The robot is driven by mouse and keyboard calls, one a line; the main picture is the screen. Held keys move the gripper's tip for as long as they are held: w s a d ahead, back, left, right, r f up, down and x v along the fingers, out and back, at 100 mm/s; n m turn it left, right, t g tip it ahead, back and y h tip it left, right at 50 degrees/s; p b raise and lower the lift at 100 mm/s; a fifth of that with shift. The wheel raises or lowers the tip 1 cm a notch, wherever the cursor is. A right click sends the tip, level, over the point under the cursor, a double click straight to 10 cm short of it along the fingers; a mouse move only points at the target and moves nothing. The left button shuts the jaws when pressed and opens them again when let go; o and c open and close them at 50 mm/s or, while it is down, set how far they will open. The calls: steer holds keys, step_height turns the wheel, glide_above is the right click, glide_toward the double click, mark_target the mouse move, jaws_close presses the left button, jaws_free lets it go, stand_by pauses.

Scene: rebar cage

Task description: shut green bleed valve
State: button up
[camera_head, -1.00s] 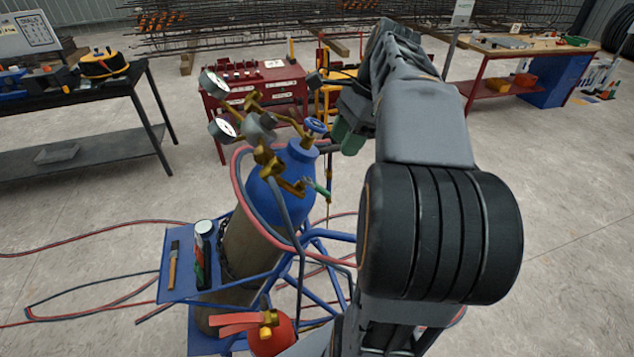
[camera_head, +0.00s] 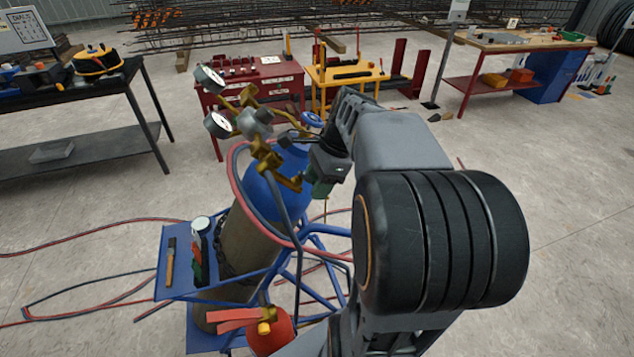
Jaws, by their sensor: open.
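The blue-topped gas cylinder (camera_head: 262,195) stands tilted in the picture on a blue cart, with a brass regulator (camera_head: 262,152) at its top. A brass outlet (camera_head: 292,182) points right from the regulator, where the green bleed valve sits. The valve's green lever is hidden now behind my gripper. My gripper (camera_head: 322,186) is open, close to the end of that outlet, at the right of the cylinder's top. I cannot tell whether the jaws are around the lever or touch it.
Two gauges (camera_head: 217,124) stand at the regulator's left, and a blue handwheel (camera_head: 311,120) sits just above my gripper. Red and blue hoses (camera_head: 240,185) loop around the cylinder. A red extinguisher (camera_head: 272,335) stands low in front. Open floor lies to the right.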

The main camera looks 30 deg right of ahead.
steer(key=shift+c, duration=0.4)
jaws_close()
